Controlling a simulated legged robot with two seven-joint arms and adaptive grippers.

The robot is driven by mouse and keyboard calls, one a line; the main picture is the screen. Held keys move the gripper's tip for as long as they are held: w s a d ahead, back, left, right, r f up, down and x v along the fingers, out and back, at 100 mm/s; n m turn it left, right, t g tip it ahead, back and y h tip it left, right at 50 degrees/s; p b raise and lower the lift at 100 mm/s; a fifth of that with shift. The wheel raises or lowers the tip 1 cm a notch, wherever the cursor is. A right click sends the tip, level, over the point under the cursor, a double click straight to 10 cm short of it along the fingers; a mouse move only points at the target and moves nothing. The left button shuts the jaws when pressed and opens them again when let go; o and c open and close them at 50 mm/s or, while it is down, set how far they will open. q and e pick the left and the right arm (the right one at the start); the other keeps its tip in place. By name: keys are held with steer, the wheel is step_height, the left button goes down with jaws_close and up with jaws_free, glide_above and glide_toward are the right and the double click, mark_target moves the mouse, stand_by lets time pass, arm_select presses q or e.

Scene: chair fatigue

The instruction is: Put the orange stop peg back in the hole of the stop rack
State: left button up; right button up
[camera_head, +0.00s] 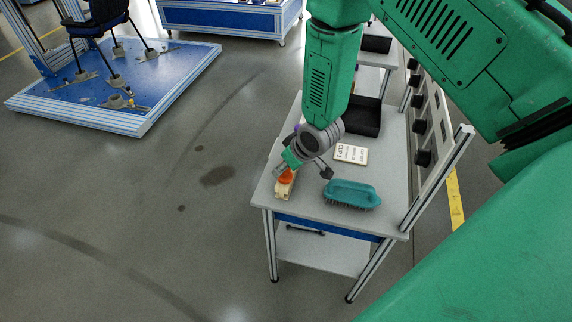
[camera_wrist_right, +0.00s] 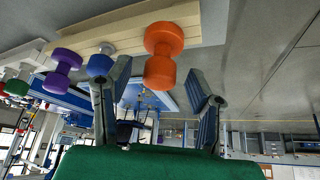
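The orange stop peg (camera_wrist_right: 162,55) is at one end of the pale wooden stop rack (camera_wrist_right: 125,38) in the right wrist view. I cannot tell whether it is seated in a hole. Blue (camera_wrist_right: 99,65) and purple (camera_wrist_right: 64,68) pegs are along the same rack. In the head view the orange peg (camera_head: 286,175) shows at the rack's (camera_head: 284,191) near end. My right gripper (camera_wrist_right: 158,72) is open, with a finger on each side of the orange peg and visible gaps. It hides much of the rack in the head view. My left gripper is not in view.
The rack lies at the left edge of a grey worktable (camera_head: 310,207). A teal brush (camera_head: 351,194), a white printed card (camera_head: 351,154) and a black bin (camera_head: 365,117) are to its right. A panel with black knobs (camera_head: 423,158) borders the table's right side. Open floor is left.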

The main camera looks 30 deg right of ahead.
steer(key=shift+r, duration=0.15)
steer(key=v, duration=1.1)
steer(key=shift+r, duration=0.3)
steer(key=shift+s, duration=0.15)
steer(key=shift+f, duration=0.1)
steer(key=s+a+f+g+b, duration=0.2)
steer(key=s+f, duration=0.8)
steer(key=s, duration=0.2)
steer(key=s+a+f+m+g+h+b, duration=0.1)
steer(key=s+a+f+g+b, duration=0.1)
steer(key=s+f, duration=0.8)
steer(key=shift+s+a+g+b, duration=0.2)
steer(key=shift+s+g+b, duration=0.45)
steer(key=shift+s, duration=0.25)
